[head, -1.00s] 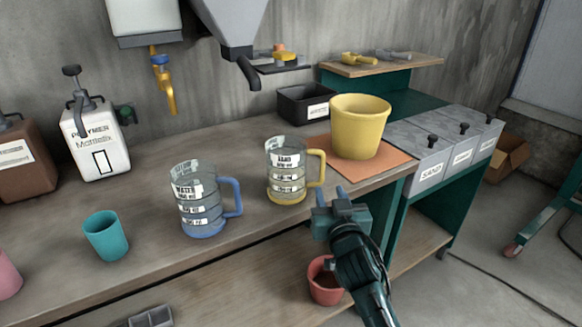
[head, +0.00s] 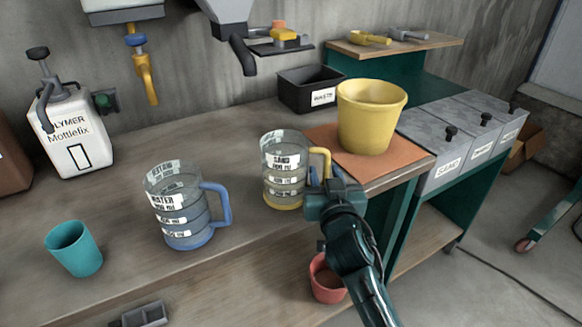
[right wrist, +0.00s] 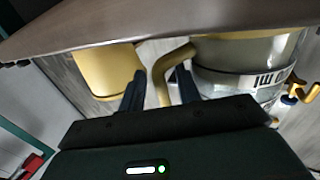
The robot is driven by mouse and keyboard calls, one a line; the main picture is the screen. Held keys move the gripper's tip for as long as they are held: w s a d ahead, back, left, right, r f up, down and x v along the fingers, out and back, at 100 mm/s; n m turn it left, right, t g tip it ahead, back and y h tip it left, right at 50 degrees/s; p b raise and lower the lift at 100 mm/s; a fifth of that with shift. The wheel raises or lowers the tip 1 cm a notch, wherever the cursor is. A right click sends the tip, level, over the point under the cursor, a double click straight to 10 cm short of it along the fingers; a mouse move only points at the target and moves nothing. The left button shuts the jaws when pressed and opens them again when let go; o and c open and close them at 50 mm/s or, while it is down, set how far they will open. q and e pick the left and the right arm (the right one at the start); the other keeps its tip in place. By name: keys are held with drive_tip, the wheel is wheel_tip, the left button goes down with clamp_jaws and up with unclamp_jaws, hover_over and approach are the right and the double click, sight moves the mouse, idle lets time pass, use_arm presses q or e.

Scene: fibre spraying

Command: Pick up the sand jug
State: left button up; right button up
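The sand jug (head: 283,172) is a clear measuring jug with a yellow base, a yellow handle and a SAND label. It stands upright on the workbench. My right gripper (head: 325,183) is at its handle side. In the right wrist view the jug (right wrist: 245,75) is at the right, and its yellow handle (right wrist: 163,80) lies between the two blue fingers of my right gripper (right wrist: 160,88). The fingers are apart, with a gap visible beside the handle. My left gripper is not in view.
A blue-handled water jug (head: 180,208) and a teal cup (head: 74,248) stand to the left on the workbench (head: 110,215). A yellow bucket (head: 368,118) stands on an orange mat (head: 410,168) just right of the sand jug. A black tray (head: 305,92) sits behind. A red pot (head: 326,280) is below.

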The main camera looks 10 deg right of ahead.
drive_tip(key=shift+s+r, duration=0.1)
drive_tip(key=shift+s, duration=0.1)
clamp_jaws()
idle(0.4)
drive_tip(key=shift+r, duration=0.1)
